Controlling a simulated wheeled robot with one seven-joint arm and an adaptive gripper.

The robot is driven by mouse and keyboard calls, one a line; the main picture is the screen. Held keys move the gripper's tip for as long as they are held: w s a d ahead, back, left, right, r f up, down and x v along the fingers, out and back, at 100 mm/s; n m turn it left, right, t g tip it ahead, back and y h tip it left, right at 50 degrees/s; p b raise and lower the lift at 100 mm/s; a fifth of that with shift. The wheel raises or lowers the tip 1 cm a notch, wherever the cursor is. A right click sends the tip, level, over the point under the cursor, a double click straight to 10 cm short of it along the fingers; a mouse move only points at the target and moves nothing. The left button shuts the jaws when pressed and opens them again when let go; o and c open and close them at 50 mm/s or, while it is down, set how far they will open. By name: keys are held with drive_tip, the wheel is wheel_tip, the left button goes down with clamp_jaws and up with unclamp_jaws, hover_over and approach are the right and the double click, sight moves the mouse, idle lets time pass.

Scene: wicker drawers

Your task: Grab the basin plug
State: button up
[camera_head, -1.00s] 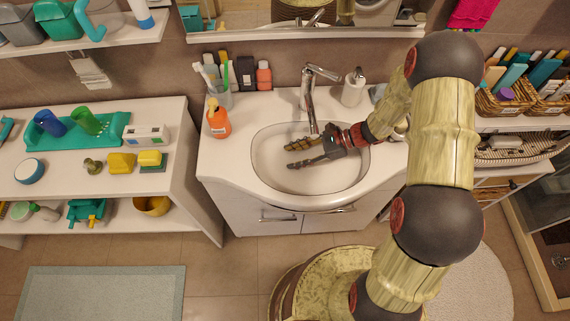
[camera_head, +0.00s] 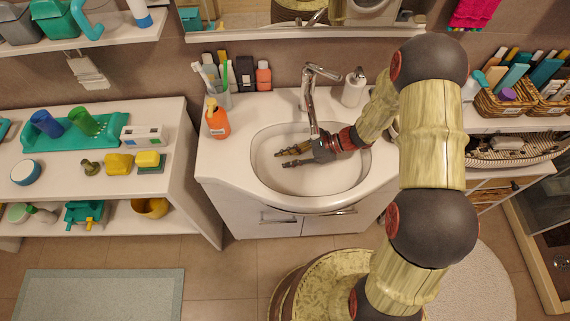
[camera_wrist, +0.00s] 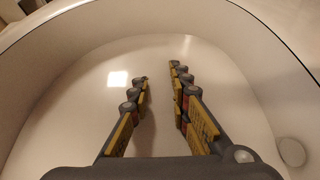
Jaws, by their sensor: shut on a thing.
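My gripper (camera_head: 281,158) is low inside the white basin (camera_head: 345,184), with its fingers pointing left. In the wrist view my gripper (camera_wrist: 160,70) has its two dark, yellow-padded fingers drawn in, with a narrow gap between them. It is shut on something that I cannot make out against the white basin. A pale round disc (camera_wrist: 291,152) lies on the basin surface at the lower right of the wrist view, outside the fingers. I cannot tell whether it is the basin plug. No plug can be clearly recognised in the head view.
The chrome faucet (camera_head: 311,98) stands behind the basin, close to my gripper. An orange bottle (camera_head: 217,122) and a toothbrush cup stand left of the basin, and a white soap dispenser (camera_head: 353,89) right of the faucet. A white shelf (camera_head: 60,180) stands to the left.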

clamp_jaws()
